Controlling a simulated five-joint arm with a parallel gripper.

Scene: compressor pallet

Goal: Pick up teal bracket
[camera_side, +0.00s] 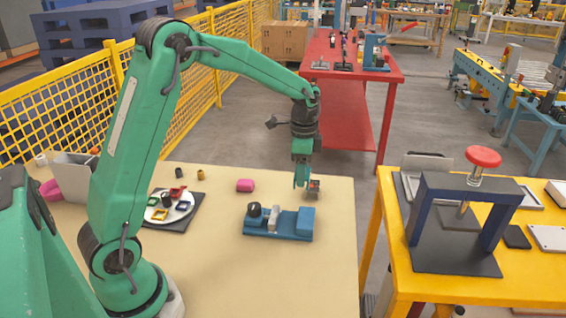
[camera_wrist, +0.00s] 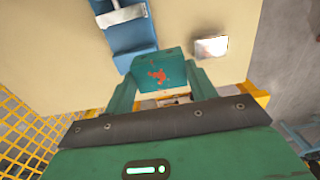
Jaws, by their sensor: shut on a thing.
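My gripper (camera_side: 302,186) is low over the right part of the cream table, just behind the blue fixture. In the wrist view, my gripper's fingers (camera_wrist: 160,78) are closed on both sides of a teal block with orange-red patches (camera_wrist: 158,70), which I take as the teal bracket. The bracket's lower part is hidden by my gripper body. I cannot tell whether it touches the table. The blue fixture (camera_side: 303,224) has a dark knob and a pale upright; its end shows close beside the bracket in the wrist view (camera_wrist: 133,60).
A small grey and reddish piece (camera_side: 315,187) is right beside my fingertips. A dark tray (camera_side: 187,222) bears a white plate with colored parts. A yellow table (camera_side: 430,297) with a press stands right.

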